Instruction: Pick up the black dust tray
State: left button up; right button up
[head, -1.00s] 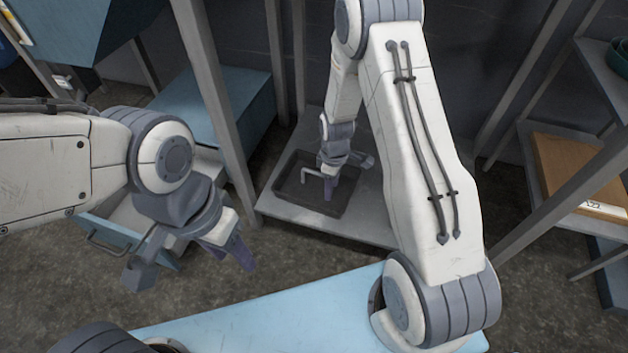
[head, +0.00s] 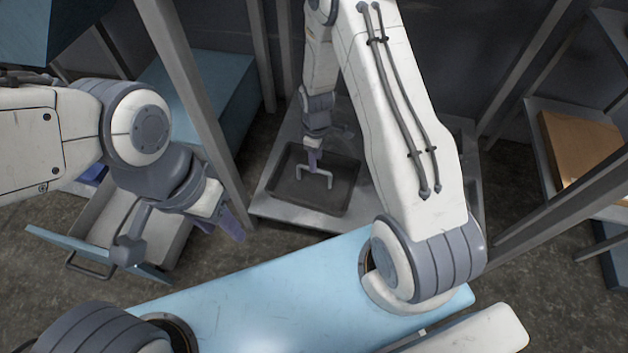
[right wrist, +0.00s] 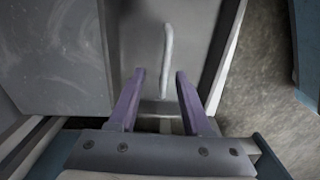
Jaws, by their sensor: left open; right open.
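The black dust tray (head: 283,194) sits on the low grey shelf, with a pale bar handle (head: 315,179) standing up inside it. My right gripper (head: 314,160) points down over the tray, at the handle. In the right wrist view, its two purple fingers (right wrist: 158,92) are open and apart. The pale handle (right wrist: 167,55) shows between and ahead of them, against the grey tray (right wrist: 198,35). Whether a finger touches the handle, I cannot tell. My left gripper (head: 229,219) is open, empty and well left of the tray.
Grey posts (head: 205,110) of the rack stand left of the tray. An open drawer (head: 100,255) and a blue box (head: 205,85) are at the left. A brown box (head: 575,150) lies on a shelf at the right. Bare floor shows between.

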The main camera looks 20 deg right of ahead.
aim_at(314, 183)
notch_tip(314, 183, down, 3)
jog(key=shift+r+b, duration=0.2)
jog(key=shift+b, duration=0.2)
jog(key=f+b, duration=0.2)
jog(key=f, duration=0.1)
jog(key=f+b, duration=0.2)
jog(key=shift+s+a+f, duration=0.1)
jog(key=shift+s+a, duration=0.15)
jog(key=shift+a, duration=0.1)
pick_arm(q)
notch_tip(314, 183, down, 6)
jog(key=shift+r, duration=0.2)
pick_arm(e)
jog(key=shift+c, duration=0.3)
grip_shut()
